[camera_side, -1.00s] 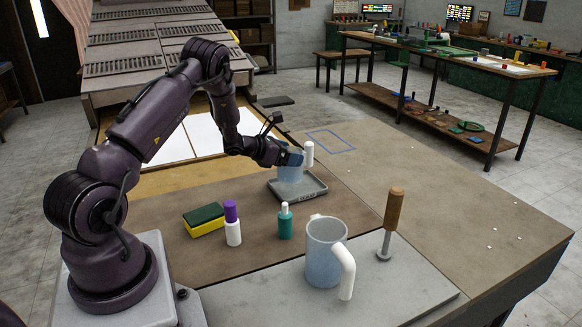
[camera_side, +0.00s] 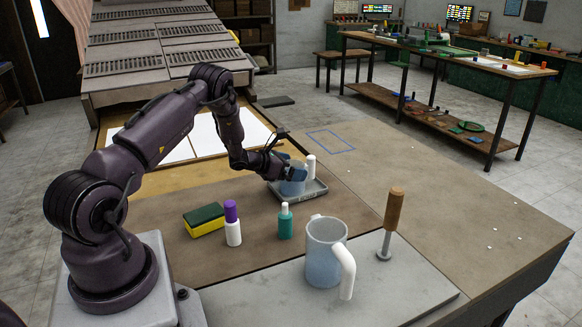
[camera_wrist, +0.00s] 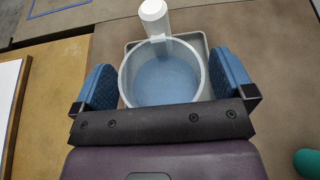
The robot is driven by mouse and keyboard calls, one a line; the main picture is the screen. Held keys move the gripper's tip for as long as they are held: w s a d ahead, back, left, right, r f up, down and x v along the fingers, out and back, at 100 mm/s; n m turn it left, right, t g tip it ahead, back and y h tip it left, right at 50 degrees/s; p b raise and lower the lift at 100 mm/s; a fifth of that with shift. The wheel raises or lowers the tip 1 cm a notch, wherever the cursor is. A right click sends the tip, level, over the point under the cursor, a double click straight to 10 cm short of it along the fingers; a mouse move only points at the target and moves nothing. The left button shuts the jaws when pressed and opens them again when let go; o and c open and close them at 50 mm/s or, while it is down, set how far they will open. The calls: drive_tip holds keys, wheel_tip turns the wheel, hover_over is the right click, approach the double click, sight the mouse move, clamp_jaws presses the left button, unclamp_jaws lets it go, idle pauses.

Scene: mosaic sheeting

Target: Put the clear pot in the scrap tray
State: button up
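The clear pot (camera_side: 292,188) is a bluish see-through vessel with a white handle (camera_side: 311,163). It is upright at the scrap tray (camera_side: 317,190), a shallow grey tray on the table. My gripper (camera_side: 296,174) is around the pot's upper part. The tray's rim (camera_wrist: 203,40) shows around the pot. The pot appears to be down in the tray; its base contact is partly hidden.
A larger clear jug (camera_side: 323,255) with a white handle and a wooden-handled tool (camera_side: 392,220) stand on a grey slab in front. A teal bottle (camera_side: 285,222), a purple-capped bottle (camera_side: 232,225) and a sponge (camera_side: 204,220) stand nearer my base. The table's right side is clear.

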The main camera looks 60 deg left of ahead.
drive_tip(key=shift+r, duration=0.2)
drive_tip(key=v, duration=1.1)
drive_tip(key=w+d+r+n+g+y, duration=0.15)
drive_tip(key=d+r+n, duration=0.25)
drive_tip(key=r+n, duration=0.45)
drive_tip(key=w+d+r+n+g+y, duration=0.1)
drive_tip(key=w+d+r+n+y, duration=0.3)
drive_tip(key=r+n, duration=0.5)
drive_tip(key=s+d+r+n+g+h, duration=0.1)
drive_tip(key=s+d+r+n, duration=0.4)
drive_tip(key=d, duration=0.3)
drive_tip(key=s+d+r+n+g+h, duration=0.2)
drive_tip(key=s+d+r+n, duration=0.15)
drive_tip(key=d+n, duration=0.35)
drive_tip(key=s+d+f+n+g+h, duration=0.1)
drive_tip(key=s+d+n+g+h, duration=0.1)
drive_tip(key=s+d+n, duration=0.4)
drive_tip(key=s+d+h, duration=0.1)
drive_tip(key=s+d, duration=0.4)
drive_tip(key=s, duration=0.1)
drive_tip(key=shift+s+d+f, duration=0.25)
drive_tip(key=shift+s+d, duration=0.05)
drive_tip(key=shift+d, duration=0.1)
drive_tip(key=shift+g, duration=0.25)
